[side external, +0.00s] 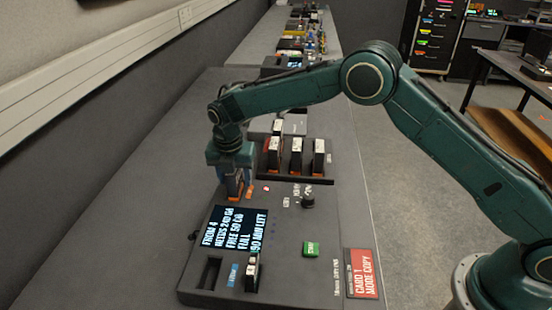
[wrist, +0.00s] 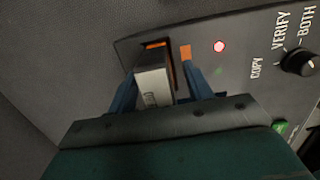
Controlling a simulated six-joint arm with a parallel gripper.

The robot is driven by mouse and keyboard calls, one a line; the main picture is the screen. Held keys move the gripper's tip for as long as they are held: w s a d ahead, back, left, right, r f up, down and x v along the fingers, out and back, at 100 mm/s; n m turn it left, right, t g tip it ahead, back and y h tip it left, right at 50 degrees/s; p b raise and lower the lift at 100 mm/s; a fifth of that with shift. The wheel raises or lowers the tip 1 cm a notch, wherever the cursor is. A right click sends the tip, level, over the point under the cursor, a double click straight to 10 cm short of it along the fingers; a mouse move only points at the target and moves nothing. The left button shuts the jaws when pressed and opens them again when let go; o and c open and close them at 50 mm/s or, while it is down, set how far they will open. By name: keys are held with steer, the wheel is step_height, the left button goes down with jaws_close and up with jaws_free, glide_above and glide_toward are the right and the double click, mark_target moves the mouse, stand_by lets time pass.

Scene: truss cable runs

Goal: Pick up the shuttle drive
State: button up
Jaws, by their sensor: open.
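A dark drive with a pale label end (wrist: 154,88) stands upright in an orange-marked slot of the console (side external: 290,225). Its label is too small to read, so I cannot confirm it is the shuttle drive. My gripper (side external: 235,188) is lowered over this drive, at the console's far left part. In the wrist view its two blue fingers (wrist: 160,74) are apart, one on each side of the drive. A gap shows on the right; I cannot tell whether the left finger touches.
Three drives stand in a row behind, including one at the right (side external: 319,158). Another small drive (side external: 252,272) stands near the front, beside an empty slot (side external: 208,272). A lit screen (side external: 235,229), a knob (side external: 308,197) and a green button (side external: 311,249) are on the console.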

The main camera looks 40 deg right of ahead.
jaws_close()
steer(key=shift+r, duration=0.1)
steer(key=shift+r, duration=4.95)
steer(key=shift+r, duration=0.1)
